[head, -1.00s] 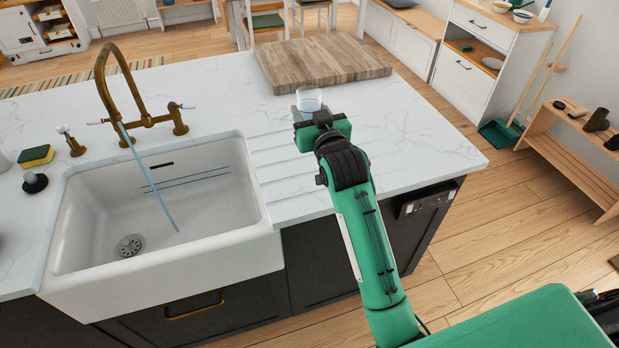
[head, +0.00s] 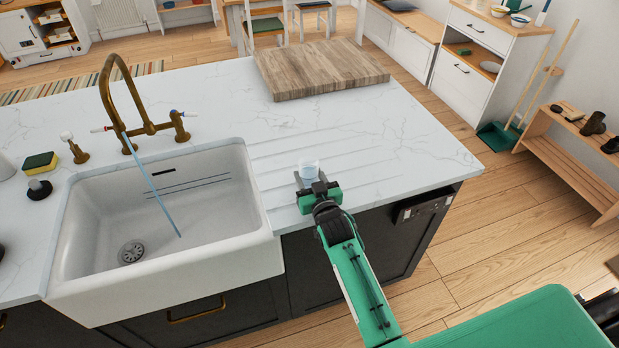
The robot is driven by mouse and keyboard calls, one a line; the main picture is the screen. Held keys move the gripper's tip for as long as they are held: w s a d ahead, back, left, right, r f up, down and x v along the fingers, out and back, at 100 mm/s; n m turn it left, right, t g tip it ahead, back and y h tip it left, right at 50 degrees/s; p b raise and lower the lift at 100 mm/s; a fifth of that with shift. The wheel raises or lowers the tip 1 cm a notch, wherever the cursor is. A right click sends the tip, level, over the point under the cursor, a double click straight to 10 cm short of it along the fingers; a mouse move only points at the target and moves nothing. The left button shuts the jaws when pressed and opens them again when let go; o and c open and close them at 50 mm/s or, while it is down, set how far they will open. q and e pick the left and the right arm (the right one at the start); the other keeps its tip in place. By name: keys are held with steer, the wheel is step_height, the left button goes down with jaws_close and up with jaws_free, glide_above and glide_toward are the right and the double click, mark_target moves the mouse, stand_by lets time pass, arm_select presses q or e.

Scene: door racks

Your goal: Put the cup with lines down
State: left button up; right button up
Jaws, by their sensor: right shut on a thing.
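A small clear cup (head: 309,168) is between the fingers of my right gripper (head: 309,178), over the grooved part of the white counter (head: 400,140) to the right of the sink. The gripper is shut on it. The cup looks upright. Lines on it are too small to tell, and its lower part is hidden by the gripper. I cannot tell whether its base touches the counter. My left gripper is not in view.
A white sink (head: 160,210) with a brass faucet (head: 130,110) and running water is on the left. A wooden board (head: 320,68) lies at the back of the counter. A sponge (head: 40,162) sits at the far left. The counter right of the cup is clear.

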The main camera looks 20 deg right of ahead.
steer(key=shift+f, duration=0.5)
steer(key=o, duration=1.1)
steer(key=shift+f, duration=0.15)
steer(key=shift+c, duration=0.2)
steer(key=s+b, duration=0.2)
steer(key=s, duration=1)
steer(key=shift+d+b, duration=0.2)
steer(key=shift+b, duration=0.1)
